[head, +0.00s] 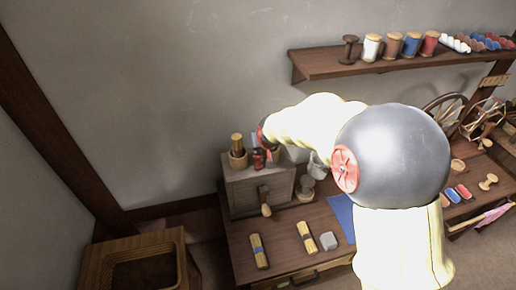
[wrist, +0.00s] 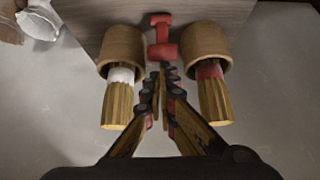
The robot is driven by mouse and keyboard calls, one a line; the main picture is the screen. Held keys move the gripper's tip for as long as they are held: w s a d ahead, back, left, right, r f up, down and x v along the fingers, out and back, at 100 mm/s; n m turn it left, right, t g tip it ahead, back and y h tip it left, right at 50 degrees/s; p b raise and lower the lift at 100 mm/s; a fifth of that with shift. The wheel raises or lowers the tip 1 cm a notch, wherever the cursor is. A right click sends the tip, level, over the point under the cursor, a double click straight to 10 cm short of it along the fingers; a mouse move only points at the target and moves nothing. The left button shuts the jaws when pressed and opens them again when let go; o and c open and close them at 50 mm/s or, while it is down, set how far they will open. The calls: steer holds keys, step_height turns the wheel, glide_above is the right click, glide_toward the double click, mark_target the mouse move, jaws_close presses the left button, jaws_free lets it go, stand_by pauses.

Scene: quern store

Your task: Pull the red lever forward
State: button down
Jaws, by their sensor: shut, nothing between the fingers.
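The red lever (wrist: 162,50) is in the upper middle of the wrist view, on a wooden box top between two wooden cups. It has a wide crossbar at its near end and a smaller red piece at its far end. My gripper (wrist: 161,76) is shut and empty, its dark fingertips just short of the lever's crossbar; whether they touch it I cannot tell. In the head view the red lever (head: 258,158) is a small red spot on the wooden box (head: 258,186), and my arm hides most of the gripper.
The left cup (wrist: 122,50) and the right cup (wrist: 206,48) hold bundles of sticks close beside my fingers. A shelf (head: 335,62) with spools hangs above.

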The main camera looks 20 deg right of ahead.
mark_target(259, 155)
steer(key=shift+s+f, duration=0.2)
steer(key=shift+s, duration=1.45)
steer(key=shift+w+r+p, duration=0.15)
steer(key=shift+r+p, duration=0.2)
steer(key=shift+r, duration=0.55)
steer(key=r, duration=0.1)
steer(key=w+r+p, duration=0.2)
steer(key=r, duration=0.1)
steer(key=s+r+p, duration=0.1)
steer(key=s, duration=0.8)
steer(key=shift+s+r, duration=0.25)
steer(key=shift+s, duration=0.1)
